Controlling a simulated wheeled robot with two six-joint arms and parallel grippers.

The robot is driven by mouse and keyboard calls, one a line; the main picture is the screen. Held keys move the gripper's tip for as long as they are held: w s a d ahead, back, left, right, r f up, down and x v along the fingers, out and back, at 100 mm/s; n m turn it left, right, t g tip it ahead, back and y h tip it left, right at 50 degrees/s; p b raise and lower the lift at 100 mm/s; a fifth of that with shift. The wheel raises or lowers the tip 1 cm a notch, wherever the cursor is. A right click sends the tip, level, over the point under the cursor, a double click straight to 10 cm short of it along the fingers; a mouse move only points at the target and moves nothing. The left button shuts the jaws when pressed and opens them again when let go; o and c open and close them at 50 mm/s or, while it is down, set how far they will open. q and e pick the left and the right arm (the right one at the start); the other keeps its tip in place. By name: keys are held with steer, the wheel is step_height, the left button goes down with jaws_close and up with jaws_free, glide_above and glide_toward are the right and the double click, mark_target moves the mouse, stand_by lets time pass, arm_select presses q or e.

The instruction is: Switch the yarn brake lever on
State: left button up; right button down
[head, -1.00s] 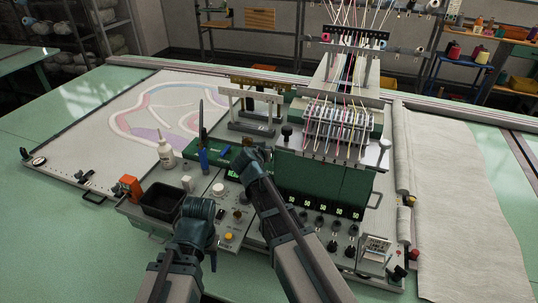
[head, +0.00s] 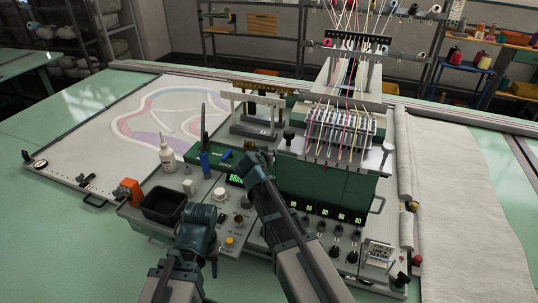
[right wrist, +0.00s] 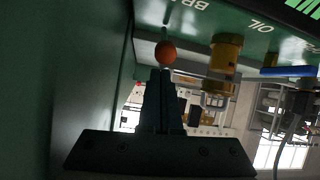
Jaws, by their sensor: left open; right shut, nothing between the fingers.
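The yarn brake lever shows in the right wrist view as a thin stem with an orange ball knob (right wrist: 166,53), on a green panel under lettering that begins "BR". My right gripper (right wrist: 166,78) is shut and empty, its fingertips just below the knob; I cannot tell whether they touch it. In the head view my right gripper (head: 256,160) is at the green panel left of the needle head and its arm hides the lever. My left gripper (head: 204,214) is open above the control panel beside the black tray, its fingers mostly hidden by its wrist.
A brass oil fitting (right wrist: 226,55) stands right of the lever. A black tray (head: 147,217), white bottle (head: 167,156) and orange block (head: 129,190) are left of my left arm. The tufting head (head: 325,180) is close on the right.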

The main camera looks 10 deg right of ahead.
steer(key=shift+r, duration=0.1)
steer(key=shift+w+d+r+p, duration=0.15)
steer(key=shift+w+r+p, duration=0.15)
steer(key=shift+r+p, duration=0.2)
steer(key=p+v, duration=0.5)
steer(key=v, duration=0.4)
steer(key=shift+r, duration=0.3)
